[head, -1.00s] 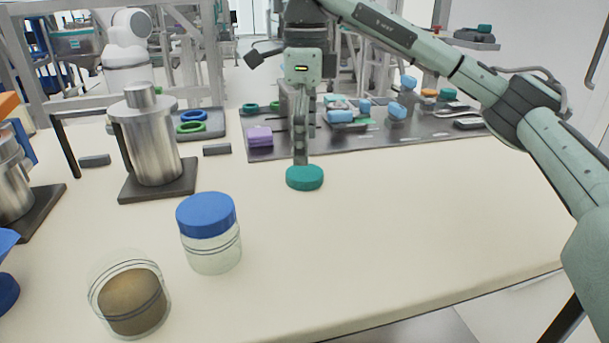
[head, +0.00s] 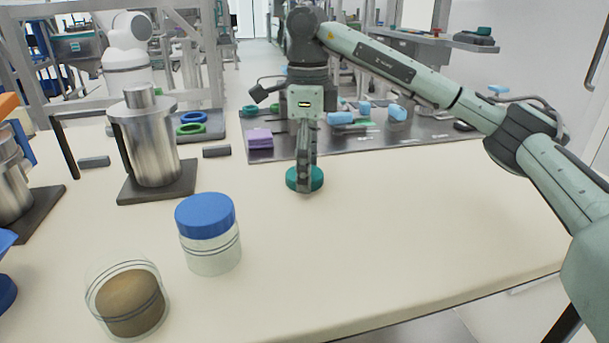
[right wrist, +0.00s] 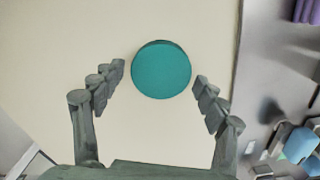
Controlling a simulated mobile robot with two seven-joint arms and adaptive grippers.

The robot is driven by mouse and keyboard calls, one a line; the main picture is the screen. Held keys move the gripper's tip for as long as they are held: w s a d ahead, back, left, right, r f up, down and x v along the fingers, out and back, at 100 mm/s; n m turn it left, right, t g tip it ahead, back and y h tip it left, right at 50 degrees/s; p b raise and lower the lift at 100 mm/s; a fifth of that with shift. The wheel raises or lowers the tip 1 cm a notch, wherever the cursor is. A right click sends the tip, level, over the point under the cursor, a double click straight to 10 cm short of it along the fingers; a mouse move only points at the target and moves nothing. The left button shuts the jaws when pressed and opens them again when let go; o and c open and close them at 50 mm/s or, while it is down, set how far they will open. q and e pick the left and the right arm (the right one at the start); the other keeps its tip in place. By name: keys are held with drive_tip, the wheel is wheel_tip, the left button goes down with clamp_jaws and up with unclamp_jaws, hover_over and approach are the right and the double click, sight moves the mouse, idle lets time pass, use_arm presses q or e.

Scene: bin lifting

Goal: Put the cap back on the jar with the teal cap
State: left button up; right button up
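The teal cap (head: 318,178) lies flat on the table in front of my right gripper's arm. It also shows in the right wrist view as a teal disc (right wrist: 161,70). My right gripper (head: 305,188) is above the cap and hides part of it in the head view. In the right wrist view the gripper (right wrist: 158,73) is open, with its fingers on either side of the cap's near part and gaps to both. An uncapped clear jar (head: 128,298) with brown contents stands at the front left. My left gripper is not in view.
A jar with a blue cap (head: 208,235) stands between the open jar and the teal cap. A steel canister (head: 152,145) stands on a dark base behind it. A grey mat (head: 400,145) with purple and blue items lies at the back. The table's right side is clear.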

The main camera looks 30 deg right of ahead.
drive_tip(key=c, duration=0.6)
drive_tip(key=shift+r, duration=0.1)
drive_tip(key=shift+r, duration=0.2)
wheel_tip(320, 180, up, 4)
drive_tip(key=shift+w+r+p, duration=0.1)
drive_tip(key=shift+p, duration=0.2)
use_arm(q)
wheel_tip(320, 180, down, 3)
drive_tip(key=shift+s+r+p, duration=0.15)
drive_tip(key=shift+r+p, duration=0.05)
drive_tip(key=shift+p, duration=0.1)
use_arm(e)
drive_tip(key=w+a+r, duration=0.1)
drive_tip(key=a+r, duration=0.1)
drive_tip(key=a, duration=0.1)
drive_tip(key=w+a+r, duration=0.1)
drive_tip(key=a+r, duration=0.1)
drive_tip(key=a, duration=0.2)
drive_tip(key=w+a+r, duration=0.1)
drive_tip(key=a+r, duration=0.1)
drive_tip(key=a, duration=0.2)
drive_tip(key=shift+w+r, duration=0.1)
drive_tip(key=shift+w, duration=0.2)
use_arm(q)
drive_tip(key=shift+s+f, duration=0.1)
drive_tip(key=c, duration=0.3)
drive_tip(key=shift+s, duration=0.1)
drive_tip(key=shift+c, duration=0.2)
